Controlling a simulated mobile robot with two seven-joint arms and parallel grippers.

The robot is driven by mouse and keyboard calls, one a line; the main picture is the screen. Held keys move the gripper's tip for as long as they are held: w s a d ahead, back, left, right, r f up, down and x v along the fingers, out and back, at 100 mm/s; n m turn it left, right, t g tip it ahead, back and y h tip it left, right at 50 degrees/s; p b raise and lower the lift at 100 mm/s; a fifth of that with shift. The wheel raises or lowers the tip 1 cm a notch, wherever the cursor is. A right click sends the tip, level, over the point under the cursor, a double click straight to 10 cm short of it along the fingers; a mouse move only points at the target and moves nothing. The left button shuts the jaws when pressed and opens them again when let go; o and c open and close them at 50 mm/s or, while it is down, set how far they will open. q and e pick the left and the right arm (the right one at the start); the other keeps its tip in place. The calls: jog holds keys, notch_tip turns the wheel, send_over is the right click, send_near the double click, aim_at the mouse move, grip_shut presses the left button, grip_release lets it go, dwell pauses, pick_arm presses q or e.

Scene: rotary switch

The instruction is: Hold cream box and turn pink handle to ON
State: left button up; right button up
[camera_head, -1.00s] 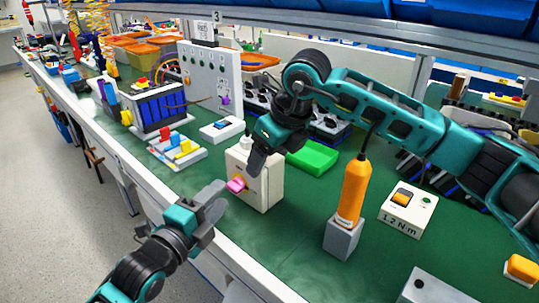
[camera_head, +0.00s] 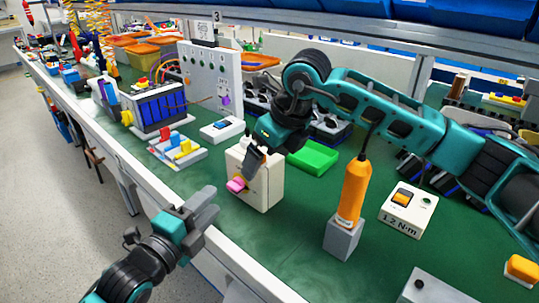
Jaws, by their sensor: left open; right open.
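The cream box (camera_head: 264,189) stands upright on the green bench top near its front edge. The pink handle (camera_head: 236,185) sticks out from its front face. My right gripper (camera_head: 252,166) is open and points down at the front of the box, just above the handle. Its fingers overlap the box's upper front in the picture, so I cannot tell whether they touch the handle. My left gripper (camera_head: 208,207) is open and empty, in front of the box and a little left of it, apart from it.
An orange screwdriver (camera_head: 352,190) stands in a grey holder right of the box. A green tray (camera_head: 313,158) lies behind it. A white box (camera_head: 222,128) and a block with coloured parts (camera_head: 177,148) are to the left.

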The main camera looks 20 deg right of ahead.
jog(key=v, duration=1.2)
